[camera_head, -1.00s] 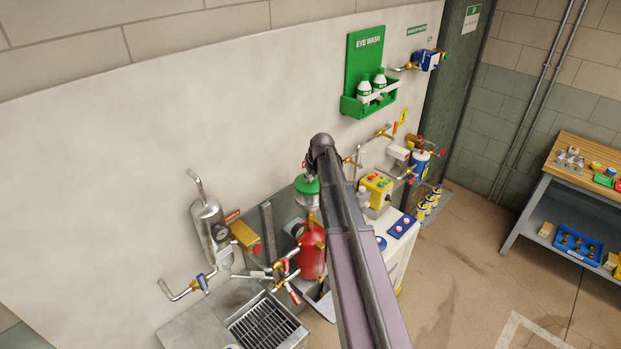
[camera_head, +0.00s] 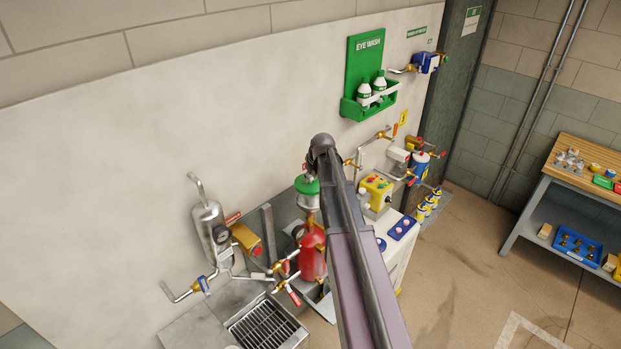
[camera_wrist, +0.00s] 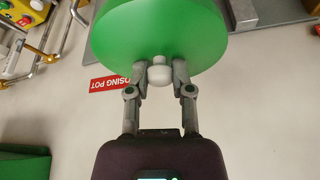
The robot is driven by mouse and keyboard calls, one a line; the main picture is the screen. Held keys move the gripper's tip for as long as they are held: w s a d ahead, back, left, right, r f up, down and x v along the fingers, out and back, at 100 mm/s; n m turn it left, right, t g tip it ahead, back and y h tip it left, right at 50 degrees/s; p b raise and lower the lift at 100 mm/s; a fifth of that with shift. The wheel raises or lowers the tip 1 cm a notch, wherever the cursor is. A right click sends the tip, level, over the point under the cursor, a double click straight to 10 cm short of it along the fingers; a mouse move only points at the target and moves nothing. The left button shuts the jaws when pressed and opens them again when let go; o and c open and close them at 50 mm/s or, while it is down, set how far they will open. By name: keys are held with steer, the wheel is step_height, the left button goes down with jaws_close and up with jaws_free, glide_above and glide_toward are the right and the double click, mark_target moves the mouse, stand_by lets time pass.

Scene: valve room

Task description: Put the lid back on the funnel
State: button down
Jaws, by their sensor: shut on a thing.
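My gripper (camera_wrist: 161,75) is shut on the pale round knob (camera_wrist: 160,74) of the green lid (camera_wrist: 160,32), with one finger on each side. In the head view the green lid (camera_head: 307,185) shows beside my arm, right over the grey funnel (camera_head: 307,202) above the red pot (camera_head: 312,250). The two look in line and very close. I cannot tell whether the lid rests on the rim or hovers just over it. My arm hides most of the gripper in the head view.
A steel cylinder (camera_head: 210,228) with a gauge and valve pipes stand left of the red pot. A yellow control box (camera_head: 377,190) and a white cabinet are on the right. A green eye wash station (camera_head: 366,75) hangs behind. A drain grate (camera_head: 262,325) lies below.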

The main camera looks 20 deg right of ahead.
steer(key=shift+f+b, duration=2.65)
steer(key=shift+f, duration=0.2)
steer(key=shift+f, duration=0.15)
stand_by(0.3)
stand_by(0.4)
steer(key=shift+c, duration=2.1)
jaws_free()
steer(key=o, duration=0.4)
steer(key=shift+r+p, duration=3.35)
steer(key=shift+r, duration=0.15)
